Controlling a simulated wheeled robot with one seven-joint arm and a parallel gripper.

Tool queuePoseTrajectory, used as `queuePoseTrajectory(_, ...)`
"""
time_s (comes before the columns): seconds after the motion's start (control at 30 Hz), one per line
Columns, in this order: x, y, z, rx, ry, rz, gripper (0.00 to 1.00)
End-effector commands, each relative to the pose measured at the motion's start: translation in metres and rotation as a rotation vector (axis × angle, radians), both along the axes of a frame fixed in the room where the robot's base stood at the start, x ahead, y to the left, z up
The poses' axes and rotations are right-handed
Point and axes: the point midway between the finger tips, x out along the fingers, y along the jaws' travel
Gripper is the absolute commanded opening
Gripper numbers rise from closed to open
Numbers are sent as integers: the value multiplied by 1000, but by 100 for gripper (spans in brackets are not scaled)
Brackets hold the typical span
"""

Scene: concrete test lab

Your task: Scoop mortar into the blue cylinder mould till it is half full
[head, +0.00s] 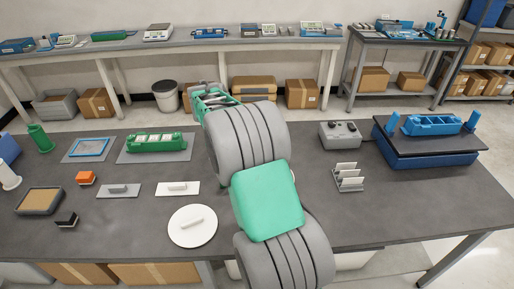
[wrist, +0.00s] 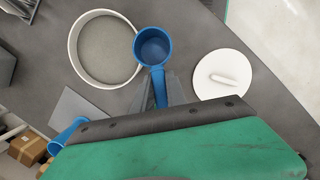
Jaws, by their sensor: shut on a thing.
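In the wrist view my gripper (wrist: 158,88) is shut on the handle of a blue scoop (wrist: 153,46). The scoop's round cup faces the camera and looks empty, with blue showing inside. It overlaps the right rim of a round white tub (wrist: 76,60), which holds flat grey mortar (wrist: 106,48). I cannot tell the scoop's height above it. A blue cylinder (wrist: 64,136), likely the mould, shows at lower left beside a grey plate (wrist: 76,108). My wrist partly covers it and its inside is hidden.
A white round lid (head: 193,226) with a handle lies left of my arm; it also shows in the wrist view (wrist: 222,76). A card rack (head: 348,179) and a grey box (head: 340,134) stand right.

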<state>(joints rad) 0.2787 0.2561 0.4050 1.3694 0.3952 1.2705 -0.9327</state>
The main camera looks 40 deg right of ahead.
Motion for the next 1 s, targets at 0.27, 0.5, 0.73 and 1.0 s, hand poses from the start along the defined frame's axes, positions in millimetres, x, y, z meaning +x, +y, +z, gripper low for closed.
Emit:
queuePoseTrajectory(0.27,12,-98,-6,41,-103,145,0)
queuePoseTrajectory(0.5,10,-109,-19,63,-168,162,0)
queuePoseTrajectory(0.73,2,-112,-34,124,-325,155,0)
queuePoseTrajectory(1.0,-7,-115,-54,200,-518,152,0)
